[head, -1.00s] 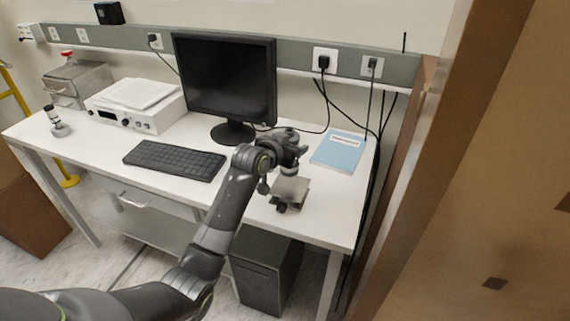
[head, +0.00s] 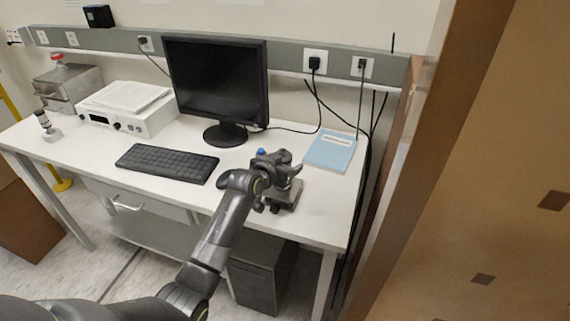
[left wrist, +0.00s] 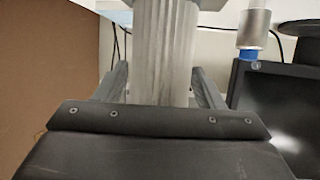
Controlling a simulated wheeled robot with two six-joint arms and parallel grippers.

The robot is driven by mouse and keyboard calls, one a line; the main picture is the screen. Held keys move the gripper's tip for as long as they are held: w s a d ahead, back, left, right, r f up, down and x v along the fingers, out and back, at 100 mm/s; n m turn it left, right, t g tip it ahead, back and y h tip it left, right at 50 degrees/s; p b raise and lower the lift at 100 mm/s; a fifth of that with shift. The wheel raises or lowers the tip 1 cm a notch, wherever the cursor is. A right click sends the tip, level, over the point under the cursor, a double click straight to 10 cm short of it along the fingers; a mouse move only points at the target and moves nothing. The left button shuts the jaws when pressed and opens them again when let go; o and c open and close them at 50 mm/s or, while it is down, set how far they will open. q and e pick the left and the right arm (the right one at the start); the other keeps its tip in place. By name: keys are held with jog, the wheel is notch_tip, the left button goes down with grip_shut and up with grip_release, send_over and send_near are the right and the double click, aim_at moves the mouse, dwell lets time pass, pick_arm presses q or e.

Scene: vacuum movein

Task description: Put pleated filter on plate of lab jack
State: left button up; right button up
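The pleated filter (left wrist: 165,50) is a grey ribbed column in the left wrist view. It lies between the two fingers of my left gripper (left wrist: 160,85), which appear to press on its sides. In the head view my left gripper (head: 288,168) hangs low over the lab jack (head: 287,194), at the right part of the desk. The jack's grey plate shows partly below the gripper. The filter is mostly hidden by the gripper there, and I cannot tell whether it touches the plate. My right gripper is not in view.
A blue book (head: 331,152) lies behind the jack to the right. A blue-capped metal cylinder (left wrist: 252,28) is close by, beside the monitor (head: 215,90). The keyboard (head: 167,163) lies to the left. A brown panel (head: 470,200) stands right of the desk (head: 322,222).

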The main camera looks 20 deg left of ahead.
pick_arm(q)
jog(key=shift+o, duration=0.2)
jog(key=shift+s+r, duration=0.1)
jog(key=shift+r, duration=0.1)
jog(key=b+v, duration=0.1)
jog(key=v, duration=1.1)
jog(key=shift+b, duration=0.35)
